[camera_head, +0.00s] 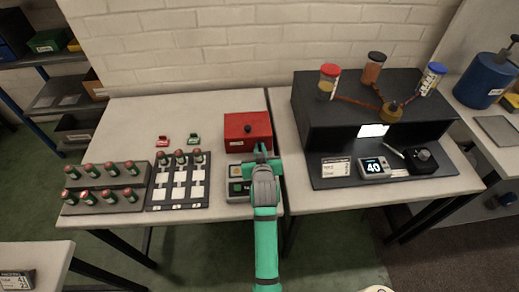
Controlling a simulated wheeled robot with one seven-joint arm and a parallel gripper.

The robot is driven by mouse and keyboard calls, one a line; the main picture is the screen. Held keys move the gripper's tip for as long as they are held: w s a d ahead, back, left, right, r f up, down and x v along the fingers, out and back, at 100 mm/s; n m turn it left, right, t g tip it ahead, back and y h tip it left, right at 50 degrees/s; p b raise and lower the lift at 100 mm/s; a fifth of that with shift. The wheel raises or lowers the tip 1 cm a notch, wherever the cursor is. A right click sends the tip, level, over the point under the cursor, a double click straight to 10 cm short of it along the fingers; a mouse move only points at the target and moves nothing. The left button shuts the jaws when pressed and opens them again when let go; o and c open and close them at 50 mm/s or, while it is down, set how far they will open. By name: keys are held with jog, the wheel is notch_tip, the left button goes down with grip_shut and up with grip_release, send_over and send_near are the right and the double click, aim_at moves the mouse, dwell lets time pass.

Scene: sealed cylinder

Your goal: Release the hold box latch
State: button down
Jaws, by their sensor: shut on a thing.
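The hold box appears to be the red box (240,122) with a black knob on it, near the right edge of the left table. It looks closed. My gripper (261,152) is at the box's front right edge, at the end of my green arm. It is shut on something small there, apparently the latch. The jaws hide the latch, so its position cannot be told.
A grey unit with green and yellow buttons (236,187) sits just left of my gripper. Racks of green vials with red caps (103,188) stand farther left. A black bench with a display (374,168) and jars stands on the right table.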

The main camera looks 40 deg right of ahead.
jog(key=shift+m+y, duration=0.3)
jog(key=shift+m, duration=0.1)
jog(key=shift+w, duration=0.1)
jog(key=c, duration=1.8)
grip_release()
jog(key=shift+c, duration=0.2)
jog(key=shift+s, duration=0.2)
jog(key=v, duration=1)
jog(key=shift+s+a, duration=0.15)
jog(key=shift+s, duration=0.1)
jog(key=shift+s, duration=0.1)
